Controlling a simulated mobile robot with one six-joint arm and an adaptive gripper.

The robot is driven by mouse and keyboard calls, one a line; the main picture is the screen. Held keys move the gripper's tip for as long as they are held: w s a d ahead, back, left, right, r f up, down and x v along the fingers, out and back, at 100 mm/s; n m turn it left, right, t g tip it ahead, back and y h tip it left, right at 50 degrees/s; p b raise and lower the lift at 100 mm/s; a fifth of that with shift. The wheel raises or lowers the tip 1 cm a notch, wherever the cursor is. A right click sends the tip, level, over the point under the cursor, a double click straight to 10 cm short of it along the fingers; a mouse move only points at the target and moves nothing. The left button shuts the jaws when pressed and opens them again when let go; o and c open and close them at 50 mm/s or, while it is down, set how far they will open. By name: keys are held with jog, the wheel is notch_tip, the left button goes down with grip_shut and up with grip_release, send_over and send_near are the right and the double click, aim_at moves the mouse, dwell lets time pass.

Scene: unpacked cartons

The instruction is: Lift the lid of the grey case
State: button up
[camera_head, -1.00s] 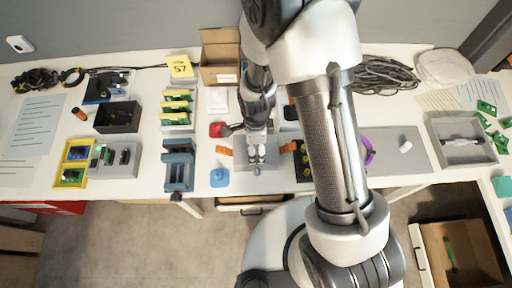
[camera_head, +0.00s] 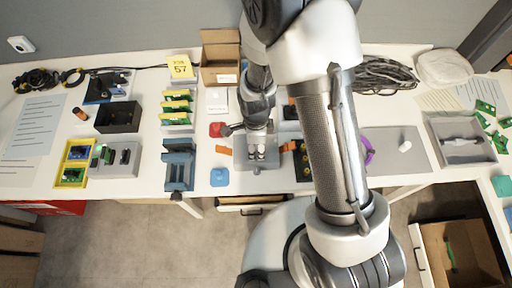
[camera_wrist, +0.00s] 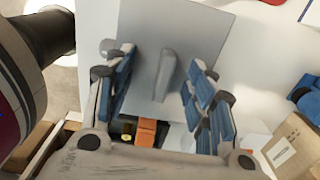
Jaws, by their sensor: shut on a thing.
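A flat grey lid (camera_head: 242,158) of the grey case lies under my gripper (camera_head: 256,155) in the head view, near the table's front edge. In the wrist view the lid (camera_wrist: 205,35) fills the upper middle, and its grey bar handle (camera_wrist: 165,76) stands between the blue-padded fingers of my gripper (camera_wrist: 160,90). My gripper is shut on this handle. The case body is hidden beneath the lid and arm, so the gap under the lid cannot be judged well.
A blue-grey stand (camera_head: 178,165) is further left. A black tray (camera_head: 303,165) is close on the right, partly behind my arm.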

jog(key=shift+f, duration=0.25)
jog(key=shift+w+r, duration=0.15)
jog(key=shift+r, duration=0.3)
grip_shut()
notch_tip(320, 180, up, 19)
jog(key=p, duration=0.6)
jog(key=shift+r, duration=0.15)
